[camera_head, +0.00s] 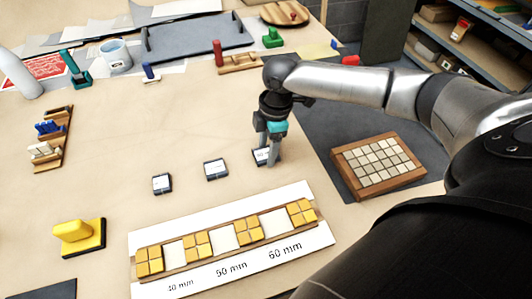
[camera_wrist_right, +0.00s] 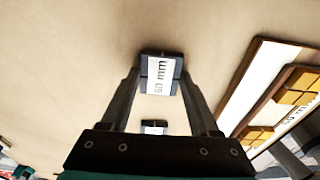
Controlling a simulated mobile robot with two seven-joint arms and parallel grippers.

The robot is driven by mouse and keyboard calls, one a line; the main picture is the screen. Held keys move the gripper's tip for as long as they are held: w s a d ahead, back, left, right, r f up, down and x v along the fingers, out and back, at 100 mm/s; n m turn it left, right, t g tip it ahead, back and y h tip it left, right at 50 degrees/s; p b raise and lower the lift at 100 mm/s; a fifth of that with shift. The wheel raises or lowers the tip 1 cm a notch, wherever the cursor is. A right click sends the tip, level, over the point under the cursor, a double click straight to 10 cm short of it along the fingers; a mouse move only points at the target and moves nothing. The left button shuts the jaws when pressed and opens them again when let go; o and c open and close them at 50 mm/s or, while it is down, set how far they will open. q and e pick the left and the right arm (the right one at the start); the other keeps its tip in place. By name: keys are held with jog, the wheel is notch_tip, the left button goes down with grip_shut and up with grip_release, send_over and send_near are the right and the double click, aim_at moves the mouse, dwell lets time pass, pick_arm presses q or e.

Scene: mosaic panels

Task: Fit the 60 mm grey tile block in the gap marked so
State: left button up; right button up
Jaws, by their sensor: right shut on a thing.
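The dark grey tile block (camera_head: 261,154) has a white label reading 60 mm, clear in the right wrist view (camera_wrist_right: 161,74). My right gripper (camera_head: 268,160) is shut on it, one finger on each side; I cannot tell whether it touches the table. Two similar labelled blocks, one in the middle (camera_head: 216,169) and one at left (camera_head: 162,184), lie on the table. The wooden panel strip (camera_head: 210,254) holds yellow tile groups with three white gaps between them. The gap marked 60 mm (camera_head: 273,222) is the rightmost and empty. My left gripper is out of view.
A wooden tray of pale tiles (camera_head: 378,163) sits on a dark mat at right. A yellow handled block (camera_head: 78,237) stands left of the strip. Small racks (camera_head: 51,138) are at far left. The table between the blocks and strip is clear.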

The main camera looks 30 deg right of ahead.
jog(key=c, duration=0.9)
jog(key=shift+o, duration=0.2)
jog(key=shift+r, duration=0.1)
